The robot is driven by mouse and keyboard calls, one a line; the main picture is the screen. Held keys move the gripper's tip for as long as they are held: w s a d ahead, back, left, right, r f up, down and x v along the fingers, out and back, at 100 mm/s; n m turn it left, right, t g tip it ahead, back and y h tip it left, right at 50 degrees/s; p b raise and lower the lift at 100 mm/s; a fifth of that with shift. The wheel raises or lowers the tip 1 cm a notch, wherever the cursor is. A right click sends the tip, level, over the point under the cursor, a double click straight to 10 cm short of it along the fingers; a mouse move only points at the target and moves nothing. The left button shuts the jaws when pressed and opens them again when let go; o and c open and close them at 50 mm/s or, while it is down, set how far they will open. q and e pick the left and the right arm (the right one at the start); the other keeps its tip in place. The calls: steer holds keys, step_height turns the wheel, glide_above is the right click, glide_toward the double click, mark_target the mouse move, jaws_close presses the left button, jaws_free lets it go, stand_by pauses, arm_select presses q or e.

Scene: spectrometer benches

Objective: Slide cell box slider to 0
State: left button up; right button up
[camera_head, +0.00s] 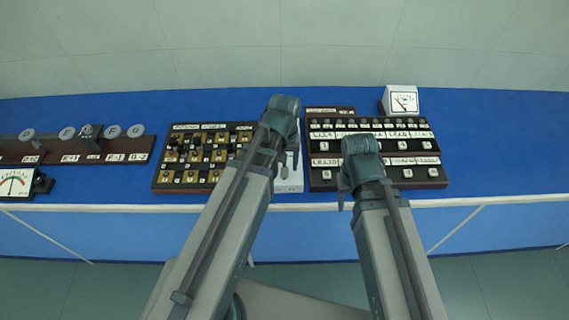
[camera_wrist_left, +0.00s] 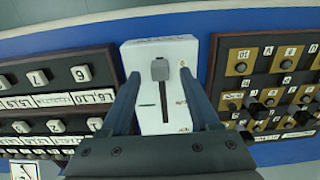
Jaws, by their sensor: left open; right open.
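The cell box is a white box with a dark slot and a grey slider knob. In the left wrist view the box (camera_wrist_left: 147,119) lies in the middle, and the knob (camera_wrist_left: 160,70) sits near the top end of the slot. Small labels beside the slot are too blurred to read. My left gripper (camera_wrist_left: 160,78) is open, one finger on each side of the knob, apart from it. In the head view the box (camera_head: 291,184) is partly hidden by my left gripper (camera_head: 283,152). My right gripper (camera_head: 343,192) is open and empty in front of the right panel.
A dark panel with brass plates and knobs (camera_head: 157,186) stands left of the box, and a dark panel with white buttons (camera_head: 430,172) right of it. A white meter (camera_head: 402,101) stands behind. Blue bench (camera_head: 500,150) is clear at the right.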

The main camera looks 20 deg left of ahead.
mark_target(285, 172)
arm_select(q)
step_height(285, 172, up, 10)
steer(key=p, duration=0.9)
steer(key=shift+r, duration=0.15)
arm_select(e)
step_height(285, 172, up, 10)
steer(key=shift+r, duration=0.15)
arm_select(q)
steer(key=s+d+f+m+y+b, duration=0.1)
steer(key=s+d+f+m+b, duration=0.6)
steer(key=s+d, duration=0.1)
steer(key=shift+s+d, duration=0.15)
steer(key=shift+d, duration=0.2)
arm_select(e)
step_height(285, 172, down, 7)
steer(key=shift+f, duration=0.2)
arm_select(q)
steer(key=shift+f, duration=0.1)
